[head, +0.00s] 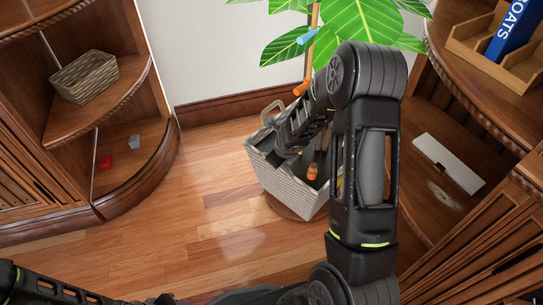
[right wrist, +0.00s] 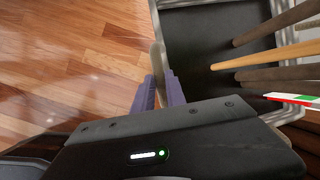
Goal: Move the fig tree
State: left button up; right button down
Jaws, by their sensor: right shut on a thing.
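The fig tree (head: 362,18) has large green leaves with pale veins and stands at the top of the head view, against the white wall. Its lower part is hidden by my right arm and by a woven grey-white basket (head: 292,188). I cannot tell whether the trunk rises from inside this basket or behind it. My right gripper (right wrist: 157,88) is shut on a thin pale upright part of the basket (right wrist: 157,55), its rim or handle. The basket's dark inside, with several wooden sticks, is at the right of the wrist view. My left gripper is not visible.
Curved wooden shelves stand at left, with a small wicker basket (head: 85,77), and at right, with a wooden tray (head: 482,40) and a blue book (head: 511,32). A white flat piece (head: 447,163) lies on a lower right shelf. The wooden floor (head: 185,210) left of the basket is clear.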

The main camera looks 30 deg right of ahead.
aim_at(289, 171)
jog(key=shift+s+d+f+n+y, duration=0.15)
jog(key=shift+s+n, duration=0.15)
jog(key=shift+s, duration=0.3)
jog(key=shift+s+d+n+y, duration=0.15)
jog(key=shift+s+n, duration=0.15)
jog(key=shift+s, duration=0.25)
jog(key=shift+s+d+n+y+b, duration=0.15)
jog(key=shift+s+d+n, duration=0.2)
jog(key=shift+s, duration=0.2)
jog(key=shift+s+d+n+y+b, duration=0.15)
jog(key=shift+s+d+n, duration=0.15)
jog(key=shift+s, duration=0.25)
jog(key=shift+s+d+n+y, duration=0.3)
jog(key=shift+s+d+n, duration=0.5)
jog(key=shift+s, duration=0.15)
jog(key=shift+s+d+n+y, duration=0.3)
jog(key=shift+s+d+n, duration=0.45)
jog(key=shift+s, duration=0.2)
jog(key=c, duration=1.4)
grip_release()
jog(key=shift+o, duration=0.2)
jog(key=shift+w, duration=0.1)
jog(key=shift+r, duration=0.2)
